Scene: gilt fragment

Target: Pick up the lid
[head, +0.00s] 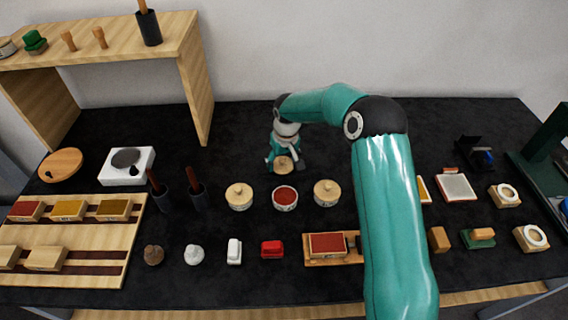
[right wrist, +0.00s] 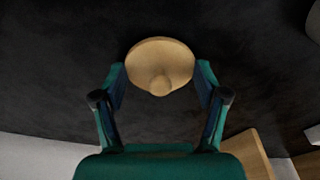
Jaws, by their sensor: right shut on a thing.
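The lid is a round pale wooden disc with a small knob; it shows at the gripper in the head view (head: 283,164) and between the fingers in the right wrist view (right wrist: 161,62). My right gripper (right wrist: 161,82) is shut on the lid, a finger at each side of its rim. In the head view my right gripper (head: 284,160) is behind the row of pots. An uncovered pot with red contents (head: 285,197) stands between two pots with wooden lids, a left one (head: 239,195) and a right one (head: 327,192). My left gripper is not in view.
A wooden shelf (head: 195,90) stands at the back left. A white scale (head: 126,166) and dark cups with handles (head: 197,197) are left of the pots. Small blocks, including a red one (head: 272,249), line the front. Black table surface is clear around the lid.

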